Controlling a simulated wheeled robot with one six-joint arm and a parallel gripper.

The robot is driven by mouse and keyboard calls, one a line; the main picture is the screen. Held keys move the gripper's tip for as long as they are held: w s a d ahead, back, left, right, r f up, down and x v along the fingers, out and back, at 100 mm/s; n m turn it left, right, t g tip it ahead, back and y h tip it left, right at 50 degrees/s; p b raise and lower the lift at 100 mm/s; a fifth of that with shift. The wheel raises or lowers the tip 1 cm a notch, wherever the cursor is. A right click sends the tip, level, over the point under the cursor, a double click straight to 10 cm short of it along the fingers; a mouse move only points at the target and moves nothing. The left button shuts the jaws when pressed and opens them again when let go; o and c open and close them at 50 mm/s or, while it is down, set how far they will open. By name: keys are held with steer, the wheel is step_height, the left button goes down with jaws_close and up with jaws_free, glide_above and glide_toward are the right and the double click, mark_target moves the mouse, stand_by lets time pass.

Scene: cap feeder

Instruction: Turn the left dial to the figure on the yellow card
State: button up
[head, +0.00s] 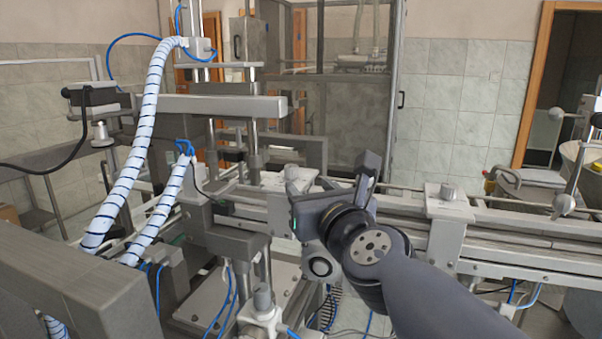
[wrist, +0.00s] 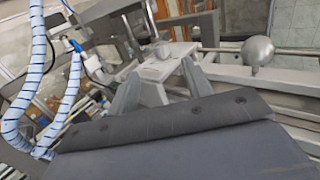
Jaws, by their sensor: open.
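My gripper (wrist: 162,82) shows in the wrist view as two grey fingers standing apart with nothing between them. Beyond them is a pale metal block (wrist: 165,62) on the machine, which I cannot make out as a dial. I cannot pick out the left dial or the yellow card in either view.
A rail (head: 520,228) runs across the machine to the right. A round grey knob (wrist: 258,52) stands right of my fingers. Striped white hoses (head: 130,150) hang at the left. A small red and yellow thing (head: 489,183) is behind the rail.

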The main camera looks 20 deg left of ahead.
mark_target(293, 170)
steer(key=x, duration=0.9)
steer(key=shift+w+a, duration=0.15)
steer(key=c, duration=1)
